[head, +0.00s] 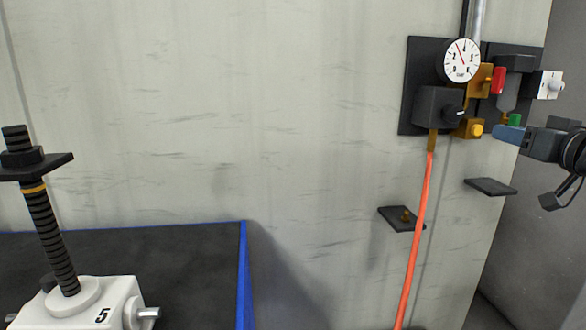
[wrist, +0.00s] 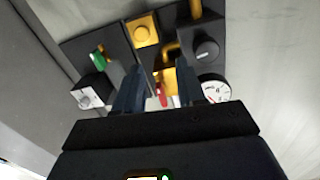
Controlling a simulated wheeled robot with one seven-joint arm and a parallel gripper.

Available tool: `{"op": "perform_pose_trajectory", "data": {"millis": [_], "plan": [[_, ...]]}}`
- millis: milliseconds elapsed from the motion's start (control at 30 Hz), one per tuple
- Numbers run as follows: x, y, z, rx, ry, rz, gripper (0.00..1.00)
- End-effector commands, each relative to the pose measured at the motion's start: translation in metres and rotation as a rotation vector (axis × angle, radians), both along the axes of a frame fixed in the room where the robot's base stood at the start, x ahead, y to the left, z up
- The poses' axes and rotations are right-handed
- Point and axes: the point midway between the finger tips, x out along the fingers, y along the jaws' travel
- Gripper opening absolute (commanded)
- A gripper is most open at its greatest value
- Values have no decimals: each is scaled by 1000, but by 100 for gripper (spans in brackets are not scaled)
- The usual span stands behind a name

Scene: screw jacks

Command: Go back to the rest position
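My gripper (head: 508,133) is at the right edge of the head view, in front of the wall-mounted air panel. In the wrist view my gripper (wrist: 159,84) has its two dark fingers apart, with nothing held between them. The panel's yellow knob (wrist: 142,32), red lever (wrist: 162,95) and round gauge (wrist: 214,88) show beyond the fingers. The gauge (head: 462,60) in the head view has a white face. The red lever (head: 498,80) is above my gripper in that view. I cannot tell whether a finger touches the panel.
A screw jack (head: 75,304) marked 5, with a black threaded spindle, stands on a dark blue-edged table (head: 165,265) at left. An orange hose (head: 418,240) hangs from the panel. Two small dark shelves (head: 490,187) stick out from the wall. The wall between is bare.

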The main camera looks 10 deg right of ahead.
Motion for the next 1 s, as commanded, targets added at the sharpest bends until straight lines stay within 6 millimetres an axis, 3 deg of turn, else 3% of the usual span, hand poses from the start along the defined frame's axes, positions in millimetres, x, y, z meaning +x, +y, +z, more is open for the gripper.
{"op": "perform_pose_trajectory", "data": {"millis": [33,100,267,500,700,1000], "plan": [[-3,11,-30,22,14,-6,39],[-10,24,-62,45,23,-23,39],[-32,55,-131,82,48,-56,39],[-86,104,-219,114,90,-101,39],[-145,144,-275,115,125,-127,39],[-249,195,-325,84,176,-138,39]]}}
